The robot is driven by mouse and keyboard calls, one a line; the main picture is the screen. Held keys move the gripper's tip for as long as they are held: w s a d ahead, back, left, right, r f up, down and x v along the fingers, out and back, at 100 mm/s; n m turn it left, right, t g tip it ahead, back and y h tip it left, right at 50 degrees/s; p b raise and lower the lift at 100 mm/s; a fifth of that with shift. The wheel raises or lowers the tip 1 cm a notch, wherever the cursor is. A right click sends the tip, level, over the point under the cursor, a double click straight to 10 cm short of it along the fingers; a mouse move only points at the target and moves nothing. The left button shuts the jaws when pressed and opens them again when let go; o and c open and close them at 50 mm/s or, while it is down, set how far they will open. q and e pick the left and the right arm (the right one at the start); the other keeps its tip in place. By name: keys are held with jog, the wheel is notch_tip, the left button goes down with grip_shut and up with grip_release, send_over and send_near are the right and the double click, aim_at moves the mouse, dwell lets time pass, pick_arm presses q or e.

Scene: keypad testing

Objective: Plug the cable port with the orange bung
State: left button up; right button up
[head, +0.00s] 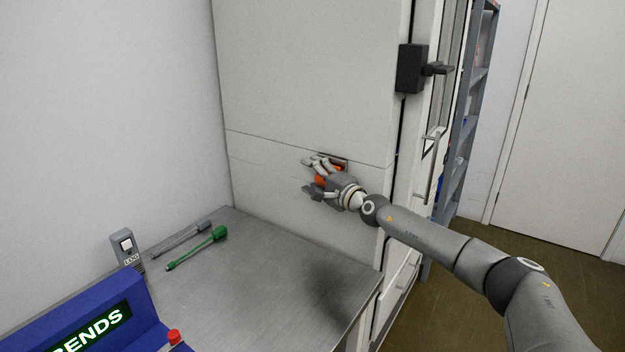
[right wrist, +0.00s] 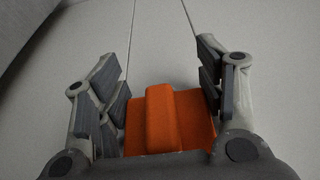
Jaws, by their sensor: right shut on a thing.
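My right gripper (head: 322,179) is at the pale cabinet wall, shut on the orange bung (head: 320,181). In the right wrist view the bung (right wrist: 163,120) is a wide orange block with a raised ridge, between the two fingers of the gripper (right wrist: 168,100). A small dark edge (head: 338,159) shows on the wall just above the fingers; it may be part of the cable port. The rest of the port is hidden behind the hand and bung, so I cannot tell how far the bung is in. My left gripper is out of view.
A steel bench (head: 260,290) stands below the wall. A black latch (head: 412,68) sits on the cabinet's right edge.

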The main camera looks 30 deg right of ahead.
jog(key=shift+d+b, duration=0.2)
jog(key=shift+b, duration=0.1)
jog(key=o, duration=1.2)
jog(key=shift+w+r, duration=0.1)
jog(key=shift+c, duration=0.2)
jog(key=shift+s+d+r, duration=0.1)
jog(key=shift+s, duration=0.35)
jog(key=shift+s+d, duration=0.15)
jog(key=shift+s, duration=0.6)
jog(key=s, duration=0.9)
jog(key=shift+s+d, duration=0.15)
jog(key=shift+s, duration=0.1)
jog(key=shift+c, duration=0.4)
